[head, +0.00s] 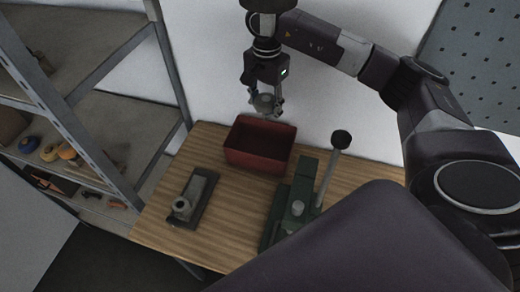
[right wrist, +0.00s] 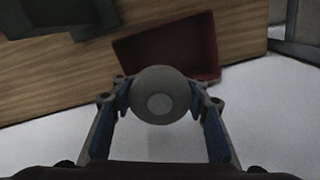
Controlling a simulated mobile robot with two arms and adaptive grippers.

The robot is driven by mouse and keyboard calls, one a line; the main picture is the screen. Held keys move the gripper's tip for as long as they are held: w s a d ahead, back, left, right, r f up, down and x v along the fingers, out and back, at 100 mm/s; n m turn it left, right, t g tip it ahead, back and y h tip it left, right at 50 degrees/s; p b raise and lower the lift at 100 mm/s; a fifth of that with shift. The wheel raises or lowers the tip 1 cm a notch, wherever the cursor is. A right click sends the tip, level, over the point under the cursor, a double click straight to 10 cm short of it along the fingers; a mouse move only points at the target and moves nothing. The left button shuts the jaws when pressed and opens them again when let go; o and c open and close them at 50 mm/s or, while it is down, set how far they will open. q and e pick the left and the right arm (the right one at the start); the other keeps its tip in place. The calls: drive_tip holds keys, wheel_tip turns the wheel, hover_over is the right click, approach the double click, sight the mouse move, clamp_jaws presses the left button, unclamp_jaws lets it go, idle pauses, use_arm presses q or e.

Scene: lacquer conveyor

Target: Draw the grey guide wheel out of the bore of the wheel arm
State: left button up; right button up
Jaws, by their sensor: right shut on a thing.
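My right gripper (head: 264,107) is shut on the grey guide wheel (head: 264,103) and holds it in the air, above and behind the red bin. In the right wrist view the grey guide wheel (right wrist: 160,94) is a round disc with a lighter centre, between the two fingers. The wheel arm (head: 194,194) is a grey piece on a dark base plate at the left of the table, with a round boss (head: 181,205) at its near end. The wheel is well apart from it. My left gripper is not in view.
A red open bin (head: 259,146) stands at the table's back; it looks empty. A green press with a black-knobbed lever (head: 330,165) stands right of it. A metal shelf (head: 90,100) is at the left, a pegboard (head: 485,60) at upper right. Wooden table (head: 235,210) is bare between fixtures.

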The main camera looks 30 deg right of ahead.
drive_tip(key=f, duration=0.2)
drive_tip(key=d+f, duration=0.1)
drive_tip(key=shift+w+b, duration=0.25)
drive_tip(key=shift+b, duration=0.15)
drive_tip(key=shift+a+f, duration=0.1)
drive_tip(key=shift+f, duration=0.15)
drive_tip(key=o, duration=1.6)
drive_tip(key=shift+s, duration=0.1)
wheel_tip(320, 180, up, 12)
drive_tip(key=shift+r, duration=0.1)
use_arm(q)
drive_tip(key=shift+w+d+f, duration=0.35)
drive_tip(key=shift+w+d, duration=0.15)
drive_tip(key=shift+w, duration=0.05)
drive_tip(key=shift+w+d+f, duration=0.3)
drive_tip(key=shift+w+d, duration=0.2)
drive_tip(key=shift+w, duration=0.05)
